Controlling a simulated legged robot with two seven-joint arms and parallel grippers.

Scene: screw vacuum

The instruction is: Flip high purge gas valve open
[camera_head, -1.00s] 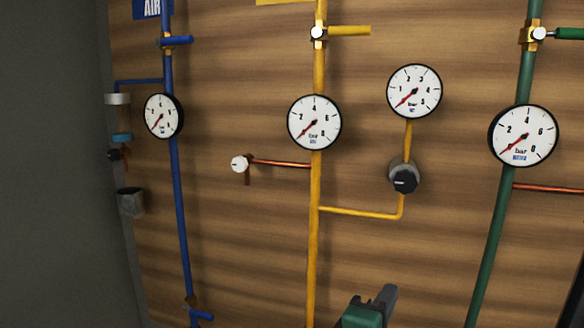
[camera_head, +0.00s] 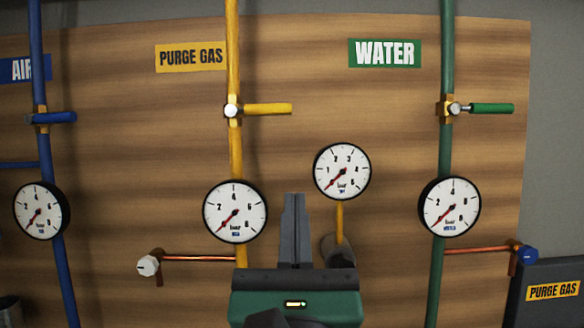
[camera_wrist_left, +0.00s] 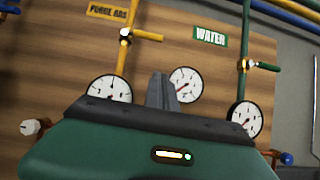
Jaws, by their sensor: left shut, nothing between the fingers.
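The high purge gas valve is on the yellow pipe under the PURGE GAS sign. Its yellow handle (camera_head: 267,109) points right, crosswise to the vertical pipe, from a white hub. In the left wrist view the yellow handle (camera_wrist_left: 148,37) shows above my gripper. My left gripper (camera_head: 295,200) is in front of the board, below the handle and slightly right of it, with fingers pointing up. Its fingers are together and empty, apart from the handle. In the left wrist view the shut fingers (camera_wrist_left: 162,92) stand between two gauges. My right gripper is not in view.
The PURGE GAS sign (camera_head: 191,57) and WATER sign (camera_head: 384,53) are at the top. Gauges flank my gripper, including the purge gas gauge (camera_head: 235,211) and a smaller gauge (camera_head: 342,171). The green water valve handle (camera_head: 492,108) is at the right.

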